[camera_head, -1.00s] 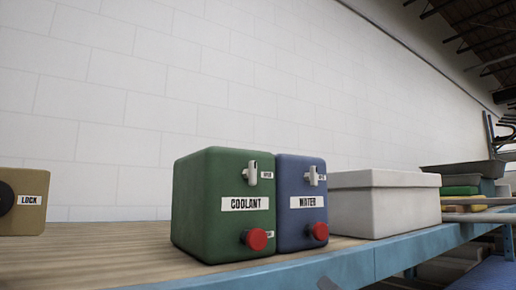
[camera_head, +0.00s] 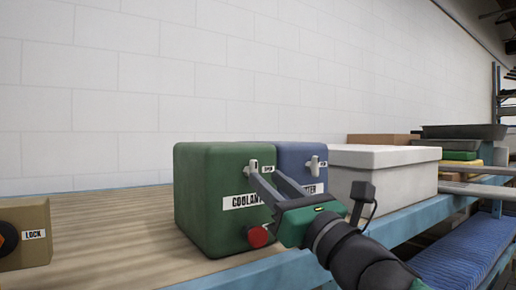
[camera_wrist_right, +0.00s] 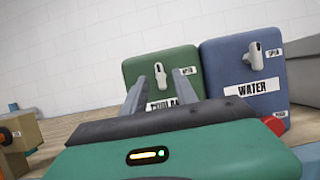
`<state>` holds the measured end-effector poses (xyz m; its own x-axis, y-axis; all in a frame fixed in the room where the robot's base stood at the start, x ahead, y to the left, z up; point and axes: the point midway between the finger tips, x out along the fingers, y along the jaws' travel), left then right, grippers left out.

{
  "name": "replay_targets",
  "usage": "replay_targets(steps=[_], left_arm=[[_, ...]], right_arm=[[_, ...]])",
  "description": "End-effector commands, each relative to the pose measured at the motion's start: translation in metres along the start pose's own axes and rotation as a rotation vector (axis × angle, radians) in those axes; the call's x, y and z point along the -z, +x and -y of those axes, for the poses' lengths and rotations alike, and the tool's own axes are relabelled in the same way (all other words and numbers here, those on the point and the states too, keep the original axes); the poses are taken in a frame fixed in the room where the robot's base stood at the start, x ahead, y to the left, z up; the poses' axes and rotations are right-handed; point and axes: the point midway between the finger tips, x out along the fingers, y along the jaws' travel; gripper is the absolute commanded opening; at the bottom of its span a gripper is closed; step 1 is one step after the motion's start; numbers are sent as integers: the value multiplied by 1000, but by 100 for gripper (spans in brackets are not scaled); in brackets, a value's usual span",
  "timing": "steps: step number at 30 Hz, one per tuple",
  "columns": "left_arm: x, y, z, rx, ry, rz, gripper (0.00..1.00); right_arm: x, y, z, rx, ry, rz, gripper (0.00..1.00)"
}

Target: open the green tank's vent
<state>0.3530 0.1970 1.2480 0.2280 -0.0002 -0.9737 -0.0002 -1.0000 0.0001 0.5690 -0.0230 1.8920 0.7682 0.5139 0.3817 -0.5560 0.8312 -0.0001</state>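The green tank (camera_head: 205,200), labelled COOLANT, stands on the wooden bench top. Its small white vent handle (camera_head: 253,166) sits upright high on the front face, with a small OPEN label to its right. My right gripper (camera_head: 264,175) is in front of this face with its two fingers apart. In the right wrist view the handle (camera_wrist_right: 159,77) shows between the open fingertips (camera_wrist_right: 158,82); I cannot tell whether they touch it. The fingers cover part of the COOLANT label. A red knob (camera_head: 258,237) is low on the tank's front. My left gripper is not in view.
A blue tank (camera_head: 290,158) labelled WATER, with a similar white handle (camera_head: 315,166), stands close on the right. A pale lidded box (camera_head: 385,172) is beyond it. A tan LOCK box (camera_head: 25,250) is at left. The bench between is clear.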

Motion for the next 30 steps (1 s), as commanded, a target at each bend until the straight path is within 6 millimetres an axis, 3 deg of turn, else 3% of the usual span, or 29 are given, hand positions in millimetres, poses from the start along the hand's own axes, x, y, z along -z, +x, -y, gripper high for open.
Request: replay_targets(steps=[1, 6, 16, 24, 30], left_arm=[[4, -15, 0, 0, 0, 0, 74], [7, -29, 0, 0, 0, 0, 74], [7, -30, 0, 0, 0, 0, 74], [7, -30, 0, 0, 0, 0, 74], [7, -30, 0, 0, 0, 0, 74]], right_arm=[[-6, 15, 0, -1, 2, -3, 35], [-4, 41, -1, -1, 1, 0, 35], [-1, 46, 0, 1, 0, 1, 35], [0, 47, 0, 1, 0, 0, 2], [0, 47, 1, 1, 0, 0, 0]])
